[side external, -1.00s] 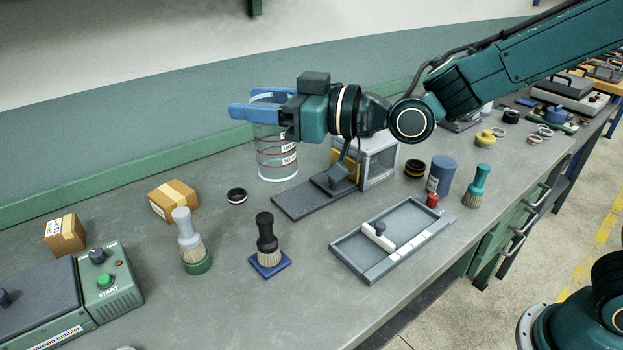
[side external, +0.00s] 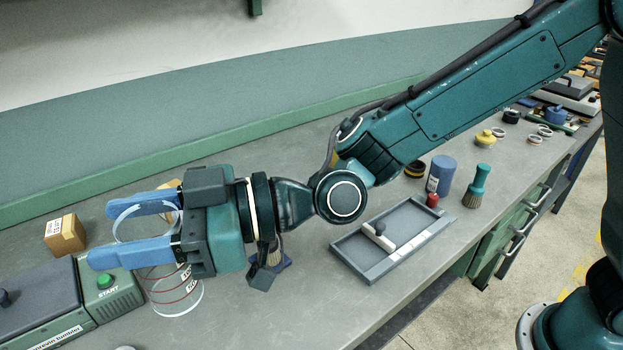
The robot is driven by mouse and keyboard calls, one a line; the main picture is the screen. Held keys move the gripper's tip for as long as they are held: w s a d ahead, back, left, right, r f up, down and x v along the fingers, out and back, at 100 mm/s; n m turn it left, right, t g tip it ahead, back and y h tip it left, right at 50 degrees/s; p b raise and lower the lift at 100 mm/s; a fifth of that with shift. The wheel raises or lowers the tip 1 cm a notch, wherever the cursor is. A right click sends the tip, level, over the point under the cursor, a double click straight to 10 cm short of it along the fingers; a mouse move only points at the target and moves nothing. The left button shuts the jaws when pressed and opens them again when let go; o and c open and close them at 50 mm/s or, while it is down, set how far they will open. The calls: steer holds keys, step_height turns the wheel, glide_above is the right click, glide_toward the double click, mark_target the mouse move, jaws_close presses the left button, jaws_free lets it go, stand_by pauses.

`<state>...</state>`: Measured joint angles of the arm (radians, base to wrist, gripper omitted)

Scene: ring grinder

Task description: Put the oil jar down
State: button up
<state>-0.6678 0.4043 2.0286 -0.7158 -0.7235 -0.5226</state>
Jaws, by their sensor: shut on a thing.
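The oil jar (side external: 178,294) is a clear cylinder with red bands and small white labels. My gripper (side external: 125,232) has blue fingers shut around its upper part, one on each side of the rim. The jar looks upright, at the left of the side view, just right of the green START box. I cannot tell whether its base touches the bench (side external: 318,300) or hangs above it.
The START box (side external: 108,293) is close left of the jar, with a cardboard box (side external: 65,235) behind it. A grey tray (side external: 345,262) lies to the right. Bare bench lies in front of the jar.

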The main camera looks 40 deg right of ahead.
step_height(320, 180, down, 11)
steer(key=shift+w+f, duration=0.1)
steer(key=shift+f, duration=0.1)
stand_by(0.4)
step_height(320, 180, down, 6)
steer(key=shift+f, duration=0.25)
stand_by(0.6)
steer(key=shift+f, duration=0.6)
stand_by(0.7)
steer(key=o, duration=1.3)
steer(key=shift+r, duration=0.2)
step_height(320, 180, up, 20)
glide_above(165, 299)
steer(key=w, duration=0.3)
steer(key=shift+a+f, duration=0.1)
steer(key=shift+f, duration=0.1)
